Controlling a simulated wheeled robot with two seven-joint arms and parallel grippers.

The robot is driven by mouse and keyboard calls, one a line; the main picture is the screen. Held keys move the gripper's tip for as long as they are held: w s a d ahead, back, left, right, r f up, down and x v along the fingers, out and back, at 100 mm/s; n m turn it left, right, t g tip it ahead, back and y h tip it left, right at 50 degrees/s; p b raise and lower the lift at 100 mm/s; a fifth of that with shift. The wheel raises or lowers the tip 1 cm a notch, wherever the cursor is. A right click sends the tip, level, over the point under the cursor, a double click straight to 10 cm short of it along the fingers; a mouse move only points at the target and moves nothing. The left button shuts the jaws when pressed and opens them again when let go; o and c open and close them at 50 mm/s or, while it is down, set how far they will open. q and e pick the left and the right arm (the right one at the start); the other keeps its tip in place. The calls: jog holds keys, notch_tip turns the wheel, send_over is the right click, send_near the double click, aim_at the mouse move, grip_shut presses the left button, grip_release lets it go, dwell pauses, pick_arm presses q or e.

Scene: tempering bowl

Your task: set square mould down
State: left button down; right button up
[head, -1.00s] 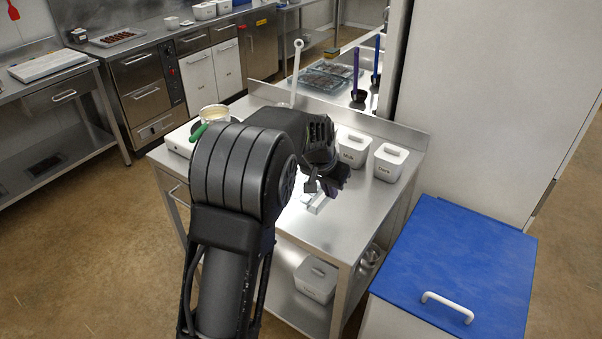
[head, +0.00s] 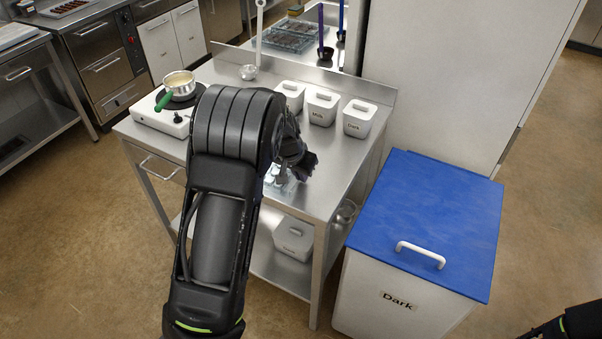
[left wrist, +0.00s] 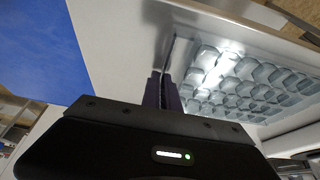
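The square mould is a clear tray with rows of rounded cells. In the left wrist view the mould (left wrist: 245,82) fills the right side, low over the steel table top or lying on it; I cannot tell which. In the head view only part of the mould (head: 275,184) shows beside my arm. My left gripper (head: 303,166) is over the table's front part. In the left wrist view its fingers (left wrist: 165,88) are close together with the mould's near rim between them. My right gripper is out of view.
A blue-lidded bin (head: 425,220) stands at the right.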

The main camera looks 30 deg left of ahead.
pick_arm(q)
jog(key=shift+f, duration=0.1)
jog(key=c, duration=1.6)
grip_release()
jog(key=shift+r, duration=0.25)
jog(key=v, duration=1.1)
jog(key=shift+s+r, duration=0.25)
jog(key=shift+r, duration=0.1)
